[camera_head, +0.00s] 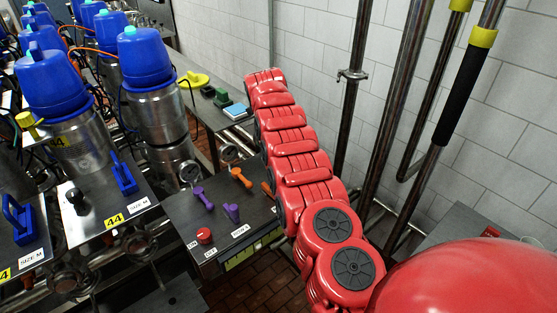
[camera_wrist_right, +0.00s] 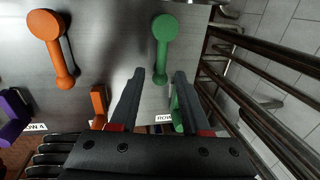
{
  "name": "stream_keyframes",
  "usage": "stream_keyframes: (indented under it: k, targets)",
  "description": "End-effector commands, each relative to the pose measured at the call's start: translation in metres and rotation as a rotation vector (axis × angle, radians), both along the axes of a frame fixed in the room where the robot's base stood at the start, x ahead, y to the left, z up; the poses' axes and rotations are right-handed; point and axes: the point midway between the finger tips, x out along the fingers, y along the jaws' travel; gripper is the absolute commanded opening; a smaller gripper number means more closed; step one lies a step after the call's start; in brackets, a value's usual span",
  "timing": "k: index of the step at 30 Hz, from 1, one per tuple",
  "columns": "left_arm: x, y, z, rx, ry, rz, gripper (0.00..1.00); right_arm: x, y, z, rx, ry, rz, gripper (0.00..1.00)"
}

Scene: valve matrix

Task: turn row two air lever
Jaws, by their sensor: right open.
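The control panel (camera_head: 222,212) carries coloured levers. In the head view, a purple round-ended lever (camera_head: 203,198), an orange round-ended lever (camera_head: 241,178) and a smaller purple handle (camera_head: 232,212) show; my red right arm hides the panel's right part. In the right wrist view, my right gripper (camera_wrist_right: 159,74) is open and empty. The green round-ended lever (camera_wrist_right: 162,45) points down between its fingertips in the picture; contact cannot be told. A smaller green handle (camera_wrist_right: 176,122) is partly hidden by the right finger. An orange round-ended lever (camera_wrist_right: 53,50) and smaller orange handle (camera_wrist_right: 98,103) are to the left.
A red button (camera_head: 204,235) sits on the panel's near left corner. Blue-capped steel vessels (camera_head: 158,100) and side panels with blue handles (camera_head: 124,175) stand left. Dark pipes (camera_head: 398,95) run along the white wall at right; rails (camera_wrist_right: 265,60) also show beside the panel.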

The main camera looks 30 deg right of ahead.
Motion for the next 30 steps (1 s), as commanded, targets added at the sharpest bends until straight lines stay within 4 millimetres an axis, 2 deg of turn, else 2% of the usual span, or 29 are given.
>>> stream_keyframes:
  k: [1,5,12,16,21,30]
  targets:
    - [0.000,0.000,-0.008,0.000,0.000,0.000,0.00,0.002,0.002,0.006,-0.002,-0.008,0.002,0.47]
    - [0.000,0.000,0.003,0.000,0.000,0.000,0.00,0.000,0.006,0.041,-0.001,-0.007,0.001,0.47]
    - [0.000,0.000,0.043,0.000,0.000,0.000,0.00,-0.003,0.020,0.111,0.000,-0.003,0.002,0.47]
    - [0.000,0.000,0.060,0.000,0.000,0.000,0.00,-0.004,0.025,0.138,0.000,-0.001,0.000,0.47]
    - [0.000,0.000,0.069,0.000,0.000,0.000,0.00,-0.004,0.029,0.152,0.000,-0.001,-0.001,0.47]
    - [0.000,0.000,0.067,0.000,0.000,0.000,0.00,-0.005,0.029,0.150,0.000,0.000,-0.001,0.47]
